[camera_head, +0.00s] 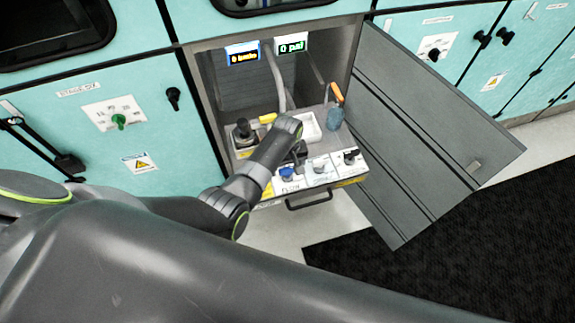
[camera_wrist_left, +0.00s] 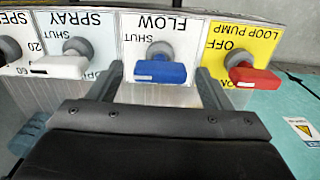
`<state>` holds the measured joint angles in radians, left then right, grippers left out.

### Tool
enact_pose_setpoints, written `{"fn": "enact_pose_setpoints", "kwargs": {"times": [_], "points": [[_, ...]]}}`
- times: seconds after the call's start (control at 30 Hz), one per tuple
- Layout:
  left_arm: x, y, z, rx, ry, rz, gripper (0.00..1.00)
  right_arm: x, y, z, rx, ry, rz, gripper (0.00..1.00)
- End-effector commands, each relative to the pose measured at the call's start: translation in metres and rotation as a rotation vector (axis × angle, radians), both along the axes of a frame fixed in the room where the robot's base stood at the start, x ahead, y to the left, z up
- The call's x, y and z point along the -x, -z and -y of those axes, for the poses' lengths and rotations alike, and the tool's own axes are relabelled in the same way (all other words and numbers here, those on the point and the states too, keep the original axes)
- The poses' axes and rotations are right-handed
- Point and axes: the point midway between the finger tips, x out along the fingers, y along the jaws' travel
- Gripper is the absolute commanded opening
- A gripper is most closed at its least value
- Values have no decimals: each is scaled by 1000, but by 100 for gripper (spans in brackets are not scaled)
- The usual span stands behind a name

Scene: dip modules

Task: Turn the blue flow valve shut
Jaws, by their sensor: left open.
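The blue flow valve (camera_wrist_left: 160,70) sits on a white panel marked FLOW, with SHUT at one side; the lettering appears upside down in the left wrist view. Its blue handle lies crosswise there, in front of a grey round stem. My left gripper (camera_wrist_left: 159,77) is open, with one finger on each side of the blue handle; contact is not clear. In the head view the blue valve (camera_head: 287,174) shows on the drawer front, just below my left gripper (camera_head: 299,155). My right gripper is not in view.
A white spray valve (camera_wrist_left: 60,66) and a red loop pump handle (camera_wrist_left: 252,77) flank the flow valve closely. The drawer (camera_head: 345,183) juts from an open cabinet holding a blue bottle (camera_head: 335,119). The open grey door (camera_head: 430,130) stands to the right.

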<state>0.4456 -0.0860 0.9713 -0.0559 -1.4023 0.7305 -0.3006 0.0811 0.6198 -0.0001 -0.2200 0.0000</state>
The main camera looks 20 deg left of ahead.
Motion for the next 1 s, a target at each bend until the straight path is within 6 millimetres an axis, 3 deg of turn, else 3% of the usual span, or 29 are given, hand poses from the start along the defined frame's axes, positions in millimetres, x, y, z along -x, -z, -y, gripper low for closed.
{"fn": "enact_pose_setpoints", "kwargs": {"times": [0.17, 0.37, 1.0], "points": [[0, -6, 0, 0, -1, 0, 73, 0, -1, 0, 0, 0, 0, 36], [0, -32, 0, 1, -1, 3, 73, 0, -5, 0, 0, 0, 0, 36], [-1, -154, 0, 1, 0, 4, 73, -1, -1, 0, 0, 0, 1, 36]]}}
